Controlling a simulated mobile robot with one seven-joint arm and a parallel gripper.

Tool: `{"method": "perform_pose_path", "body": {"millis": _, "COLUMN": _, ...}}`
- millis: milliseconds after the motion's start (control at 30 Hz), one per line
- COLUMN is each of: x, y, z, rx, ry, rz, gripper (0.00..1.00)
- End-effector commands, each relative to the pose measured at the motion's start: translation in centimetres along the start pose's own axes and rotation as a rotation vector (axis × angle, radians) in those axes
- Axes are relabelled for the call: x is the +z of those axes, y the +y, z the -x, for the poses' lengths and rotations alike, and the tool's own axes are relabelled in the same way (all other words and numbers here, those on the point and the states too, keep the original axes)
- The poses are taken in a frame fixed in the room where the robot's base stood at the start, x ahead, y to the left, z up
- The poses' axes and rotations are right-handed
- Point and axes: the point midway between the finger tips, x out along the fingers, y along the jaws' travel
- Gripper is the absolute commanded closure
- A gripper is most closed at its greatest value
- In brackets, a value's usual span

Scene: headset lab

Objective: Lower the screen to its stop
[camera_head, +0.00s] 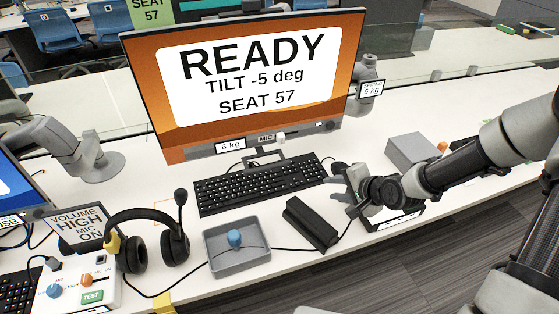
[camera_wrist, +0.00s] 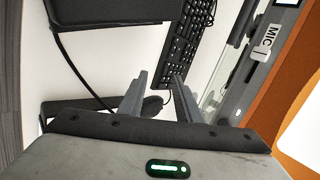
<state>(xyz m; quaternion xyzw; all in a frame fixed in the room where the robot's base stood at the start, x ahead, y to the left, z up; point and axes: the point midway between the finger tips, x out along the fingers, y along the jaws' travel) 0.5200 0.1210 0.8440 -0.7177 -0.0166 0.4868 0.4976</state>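The screen (camera_head: 150,75) is a large orange monitor at the back centre of the head view, tilted slightly. Its display reads READY, TILT -5 deg, SEAT 57. Its lower bezel carries a "6 kg" label and a MIC tag (camera_head: 266,138). In the wrist view only part of the screen (camera_wrist: 300,100) shows at the right edge, with the MIC tag (camera_wrist: 267,42) on its bezel. My gripper (camera_head: 345,183) is low over the desk, right of the keyboard and apart from the screen. In the wrist view its fingers (camera_wrist: 160,82) are apart with nothing held between them.
A keyboard (camera_head: 258,185) lies below the screen. A black case (camera_head: 312,223), a grey tray (camera_head: 240,260) with a blue knob, and a headset (camera_head: 135,250) lie in front. A grey box (camera_head: 412,150) stands right, near my arm. A second monitor arm (camera_head: 85,152) stands left.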

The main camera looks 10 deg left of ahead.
Motion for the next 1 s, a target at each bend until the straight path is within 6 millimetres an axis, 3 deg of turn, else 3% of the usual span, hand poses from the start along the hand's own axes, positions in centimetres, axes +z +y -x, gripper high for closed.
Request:
{"method": "perform_pose_path", "body": {"millis": 33, "x": -2.0, "y": -1.8, "z": 0.2, "rx": 0.091, "ry": 0.029, "rz": -0.008, "gripper": 0.69}}
{"method": "perform_pose_path", "body": {"millis": 100, "x": -3.7, "y": -3.3, "z": 0.6, "rx": 0.222, "ry": 0.049, "rz": -0.059, "gripper": 0.69}}
{"method": "perform_pose_path", "body": {"millis": 200, "x": -3.8, "y": -7.2, "z": 2.0, "rx": 0.365, "ry": 0.031, "rz": -0.152, "gripper": 0.69}}
{"method": "perform_pose_path", "body": {"millis": 267, "x": -2.7, "y": -10.2, "z": 3.2, "rx": 0.427, "ry": -0.006, "rz": -0.207, "gripper": 0.69}}
{"method": "perform_pose_path", "body": {"millis": 400, "x": 1.7, "y": -17.1, "z": 6.1, "rx": 0.516, "ry": -0.136, "rz": -0.302, "gripper": 0.69}}
{"method": "perform_pose_path", "body": {"millis": 533, "x": 5.0, "y": -21.2, "z": 8.3, "rx": 0.552, "ry": -0.239, "rz": -0.341, "gripper": 0.69}}
{"method": "perform_pose_path", "body": {"millis": 633, "x": 6.3, "y": -22.4, "z": 9.0, "rx": 0.565, "ry": -0.278, "rz": -0.350, "gripper": 0.69}}
{"method": "perform_pose_path", "body": {"millis": 733, "x": 6.8, "y": -22.2, "z": 8.6, "rx": 0.569, "ry": -0.288, "rz": -0.353, "gripper": 0.69}}
{"method": "perform_pose_path", "body": {"millis": 1000, "x": 8.6, "y": -19.6, "z": 4.6, "rx": 0.572, "ry": -0.288, "rz": -0.353, "gripper": 0.69}}
